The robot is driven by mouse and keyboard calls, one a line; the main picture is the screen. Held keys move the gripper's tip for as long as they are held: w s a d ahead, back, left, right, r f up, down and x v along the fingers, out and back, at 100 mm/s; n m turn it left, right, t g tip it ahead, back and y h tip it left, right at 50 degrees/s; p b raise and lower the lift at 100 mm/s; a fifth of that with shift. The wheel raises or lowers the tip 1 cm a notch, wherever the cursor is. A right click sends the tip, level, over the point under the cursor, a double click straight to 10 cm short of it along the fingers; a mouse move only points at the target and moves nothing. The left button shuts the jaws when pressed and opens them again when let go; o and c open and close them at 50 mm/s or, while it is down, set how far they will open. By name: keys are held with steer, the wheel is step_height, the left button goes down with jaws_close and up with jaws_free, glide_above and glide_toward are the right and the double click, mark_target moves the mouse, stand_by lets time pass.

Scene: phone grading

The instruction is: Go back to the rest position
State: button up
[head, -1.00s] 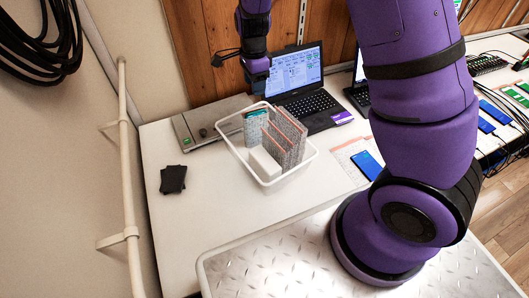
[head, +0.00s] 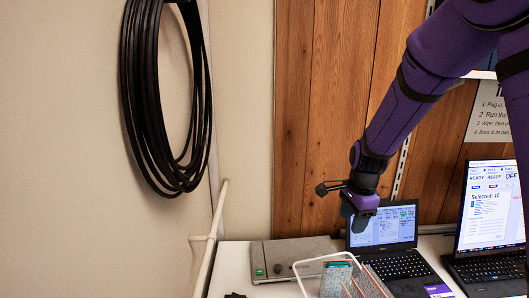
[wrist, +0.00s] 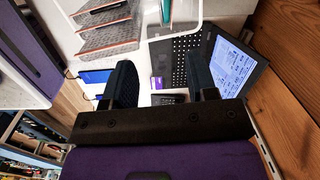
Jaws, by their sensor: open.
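My gripper (head: 361,215) hangs at the end of my purple arm, in front of the wood-panelled wall and above the back of the table. In the wrist view my gripper (wrist: 163,78) has its two dark fingers spread apart, with nothing between them. Below it in that view are the open laptop (wrist: 205,62) and part of a white bin (wrist: 190,28) with several grey sleeves. In the head view the laptop (head: 398,262) stands just below and behind my gripper. My gripper appears apart from everything.
The white bin (head: 305,266) stands on the table (head: 232,270), cut off by the lower edge. A grey flat device (head: 290,256) lies behind it. A second laptop (head: 492,205) is at right. A black cable coil (head: 160,100) hangs on the left wall, above a pale rail (head: 205,245).

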steer(key=s+d+r+n+t, duration=0.15)
steer(key=s+r+n, duration=0.35)
steer(key=r, duration=0.5)
steer(key=s+d+r+n+t, duration=0.1)
steer(key=s+r+n, duration=0.4)
steer(key=s, duration=0.6)
steer(key=s+d+r+n+t, duration=0.2)
steer(key=s+r+n, duration=0.3)
steer(key=s, duration=0.6)
steer(key=shift+d+r+n+h, duration=0.3)
steer(key=shift+d+r+n, duration=0.1)
steer(key=shift+d+r, duration=0.55)
steer(key=shift+s+a, duration=0.1)
